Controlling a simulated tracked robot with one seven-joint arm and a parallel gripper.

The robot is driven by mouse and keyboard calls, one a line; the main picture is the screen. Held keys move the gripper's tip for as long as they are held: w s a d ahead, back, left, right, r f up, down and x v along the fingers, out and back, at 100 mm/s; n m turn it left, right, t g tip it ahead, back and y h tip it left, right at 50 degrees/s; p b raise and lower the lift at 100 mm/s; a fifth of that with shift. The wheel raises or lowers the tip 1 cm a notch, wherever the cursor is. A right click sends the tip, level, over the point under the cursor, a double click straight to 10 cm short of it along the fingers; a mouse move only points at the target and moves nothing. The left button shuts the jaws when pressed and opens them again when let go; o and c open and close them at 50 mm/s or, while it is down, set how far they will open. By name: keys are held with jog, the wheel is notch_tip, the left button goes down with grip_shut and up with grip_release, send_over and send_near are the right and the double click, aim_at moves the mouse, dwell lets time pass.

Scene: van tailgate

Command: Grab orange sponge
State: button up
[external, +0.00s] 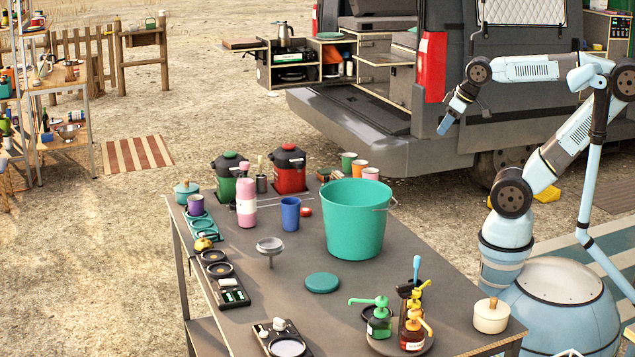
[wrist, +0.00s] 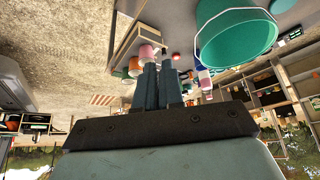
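I cannot make out an orange sponge in either view. My gripper (external: 446,124) hangs in the air near the van's rear corner, above and to the right of the table, well clear of the tabletop. In the wrist view its two dark blue fingers (wrist: 164,66) lie side by side with almost no gap, and nothing shows between them. A small orange cup (external: 361,167) stands at the table's far edge. The turquoise bucket (external: 357,218) on the table hides whatever is inside it or behind it.
The table (external: 300,325) holds green (external: 229,174) and red canisters (external: 289,169), a pink bottle (external: 246,202), a blue cup (external: 290,213), pump bottles (external: 412,322) and a cream pot (external: 491,315). The van (external: 400,130) stands behind. A shelf (external: 60,110) stands far left.

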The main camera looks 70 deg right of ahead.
jog(key=o, duration=1.5)
jog(key=shift+r, duration=0.1)
